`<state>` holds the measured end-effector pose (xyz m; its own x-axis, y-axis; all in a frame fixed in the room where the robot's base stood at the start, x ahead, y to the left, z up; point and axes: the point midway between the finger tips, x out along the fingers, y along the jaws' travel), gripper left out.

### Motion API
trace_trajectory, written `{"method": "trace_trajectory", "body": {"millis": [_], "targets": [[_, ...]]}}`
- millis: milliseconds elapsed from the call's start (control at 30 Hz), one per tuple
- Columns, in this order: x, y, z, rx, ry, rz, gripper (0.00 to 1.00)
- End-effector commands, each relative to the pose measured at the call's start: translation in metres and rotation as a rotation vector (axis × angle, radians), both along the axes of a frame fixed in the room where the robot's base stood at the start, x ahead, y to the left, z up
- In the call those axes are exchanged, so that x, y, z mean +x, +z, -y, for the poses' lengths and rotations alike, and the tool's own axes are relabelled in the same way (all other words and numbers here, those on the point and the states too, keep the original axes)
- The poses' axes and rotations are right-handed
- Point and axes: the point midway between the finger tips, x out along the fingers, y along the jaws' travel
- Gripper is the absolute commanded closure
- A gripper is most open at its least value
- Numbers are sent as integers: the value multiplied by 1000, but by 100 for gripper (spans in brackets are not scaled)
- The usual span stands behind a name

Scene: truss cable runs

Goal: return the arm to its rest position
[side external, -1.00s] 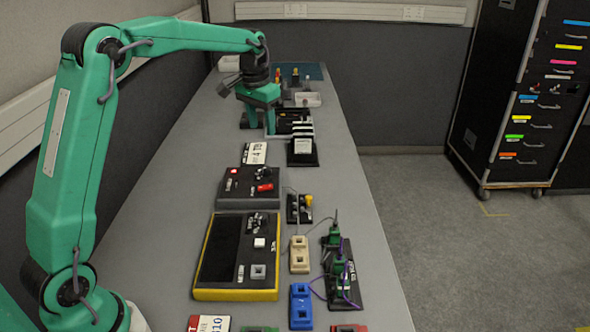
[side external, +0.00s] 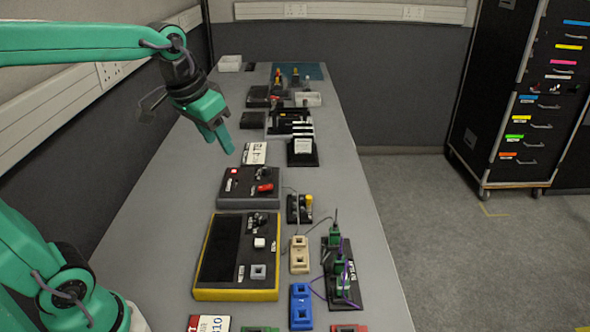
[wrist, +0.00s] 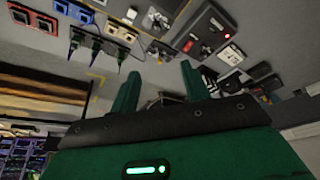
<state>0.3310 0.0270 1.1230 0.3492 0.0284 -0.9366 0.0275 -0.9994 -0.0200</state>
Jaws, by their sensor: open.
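My gripper (side external: 222,138) is green and hangs in the air over the left side of the long grey table (side external: 345,175), near a white label card (side external: 254,153). Its fingers point down and slightly right in the side view. In the wrist view my gripper (wrist: 157,80) shows two green fingers spread apart with nothing between them. My upper arm runs in from the left edge of the side view, and my lower joint stands at the lower left.
A black box with a red switch (side external: 249,188) and a yellow-edged console (side external: 236,257) lie below my gripper. A black strip with green plugs and purple cable (side external: 342,275) is at right. A rack of upright cards (side external: 302,150) stands farther back.

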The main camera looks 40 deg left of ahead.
Motion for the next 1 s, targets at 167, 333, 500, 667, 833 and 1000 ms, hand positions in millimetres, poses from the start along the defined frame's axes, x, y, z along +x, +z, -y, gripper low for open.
{"method": "trace_trajectory", "body": {"millis": [167,333,500,667,833,1000], "targets": [[-37,-7,11,-3,-11,45,53],[-69,-20,19,-8,-19,84,53],[-93,-34,24,-14,-26,116,53],[-104,-42,27,-18,-29,132,53],[-107,-45,27,-18,-29,135,53],[-107,-44,27,-18,-29,134,53]]}}
